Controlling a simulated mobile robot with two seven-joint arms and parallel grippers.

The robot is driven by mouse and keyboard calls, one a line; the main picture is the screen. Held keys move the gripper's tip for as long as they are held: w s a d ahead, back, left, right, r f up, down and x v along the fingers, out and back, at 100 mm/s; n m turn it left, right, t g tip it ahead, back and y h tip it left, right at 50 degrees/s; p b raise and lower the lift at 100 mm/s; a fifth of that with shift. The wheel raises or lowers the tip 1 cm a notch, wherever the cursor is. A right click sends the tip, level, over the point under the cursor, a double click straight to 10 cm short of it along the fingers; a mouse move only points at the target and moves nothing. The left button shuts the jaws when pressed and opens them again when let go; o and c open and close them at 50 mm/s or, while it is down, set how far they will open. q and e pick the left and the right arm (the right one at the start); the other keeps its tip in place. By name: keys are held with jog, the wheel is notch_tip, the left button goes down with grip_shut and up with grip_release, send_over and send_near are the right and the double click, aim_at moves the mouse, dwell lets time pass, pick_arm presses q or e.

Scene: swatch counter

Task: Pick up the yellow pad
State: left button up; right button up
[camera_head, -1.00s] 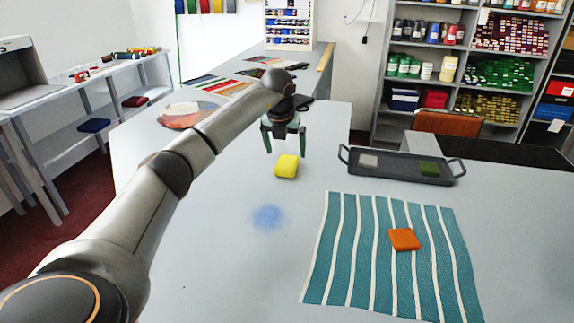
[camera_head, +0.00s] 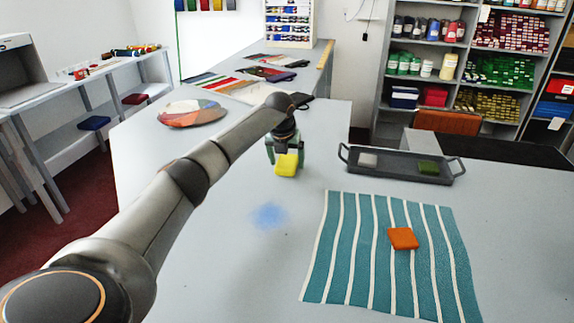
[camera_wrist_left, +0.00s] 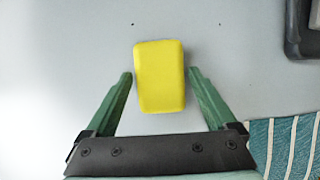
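The yellow pad (camera_head: 286,165) lies on the grey counter, left of the dark tray. In the left wrist view, the yellow pad (camera_wrist_left: 159,76) sits between the two open fingertips of the left gripper (camera_wrist_left: 159,74). My right gripper is in neither view.
A dark tray (camera_head: 392,176) holding a grey pad (camera_head: 368,160) and a green pad (camera_head: 429,167) stands to the right. A teal striped cloth (camera_head: 345,285) with an orange pad (camera_head: 403,238) lies in front. A colour disc (camera_head: 192,113) lies behind left.

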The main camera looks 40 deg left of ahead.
aim_at(288, 158)
pick_arm(q)
jog(key=c, duration=1)
jog(key=shift+r, duration=0.2)
jog(key=shift+c, duration=0.2)
jog(key=shift+r, duration=0.3)
notch_tip(288, 158, up, 2)
jog(key=shift+r+b, duration=0.15)
jog(key=shift+b, duration=0.2)
jog(key=s+d+r+b, duration=0.2)
jog(key=s+d+r, duration=0.6)
jog(key=d, duration=0.3)
jog(key=shift+v, duration=0.95)
jog(key=shift+a, duration=0.2)
jog(key=o, duration=0.8)
jog(key=c, duration=0.7)
